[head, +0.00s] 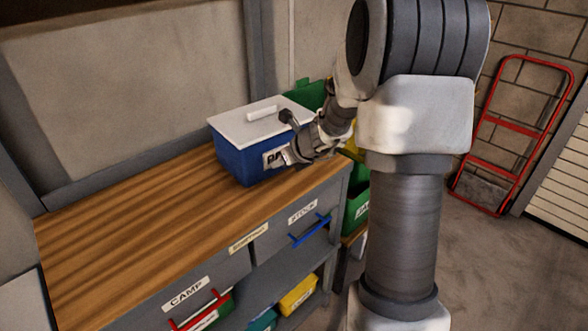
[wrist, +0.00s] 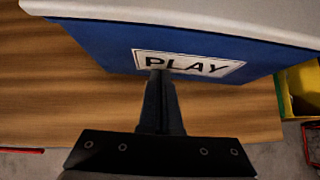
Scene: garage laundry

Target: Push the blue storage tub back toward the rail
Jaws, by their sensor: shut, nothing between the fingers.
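The blue storage tub (head: 236,162) has a white lid with a handle and stands near the right end of the wooden worktop. Its front label reads PLAY in the wrist view, where the blue front wall (wrist: 95,45) spans the top of the picture. My gripper (head: 287,157) is at the tub's front face, by the label. In the wrist view the shut fingers (wrist: 158,78) end at the lower edge of the label, with nothing between them. They look to be touching or very close to the wall; I cannot tell which. The grey rail (head: 120,178) runs along the worktop's back edge.
The worktop (head: 130,220) is clear left of the tub. Drawers labelled CAMP and STOCK (head: 302,212) are below. Green bins (head: 356,200) stand beyond the right end. A yellow bin (head: 298,296) sits on the lower shelf. A red hand truck (head: 513,130) leans on the wall.

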